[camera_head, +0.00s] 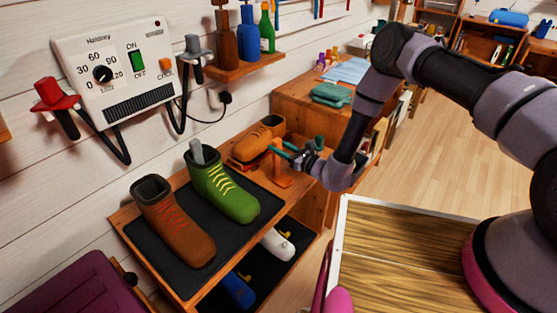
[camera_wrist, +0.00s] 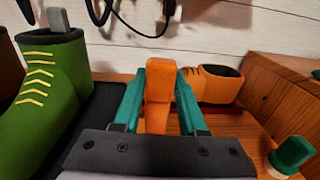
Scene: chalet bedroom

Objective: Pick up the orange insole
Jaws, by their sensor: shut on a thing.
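The orange insole (camera_wrist: 158,97) stands upright between the teal fingers of my gripper (camera_wrist: 160,78) in the wrist view. The fingers are shut on it, one on each side. In the head view the orange insole (camera_head: 282,178) shows below my gripper (camera_head: 288,150), over the right end of the shoe bench. An orange-brown shoe (camera_head: 260,138) lies just behind my gripper; it also shows in the wrist view (camera_wrist: 211,85). The insole's lower end is hidden behind the gripper body in the wrist view.
A green boot (camera_head: 222,187) with a grey insert and a brown boot (camera_head: 172,222) stand on the dark mat (camera_head: 204,258) to the left. A wooden cabinet (camera_head: 300,102) stands behind. A wall dryer unit (camera_head: 118,72) with cables hangs above.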

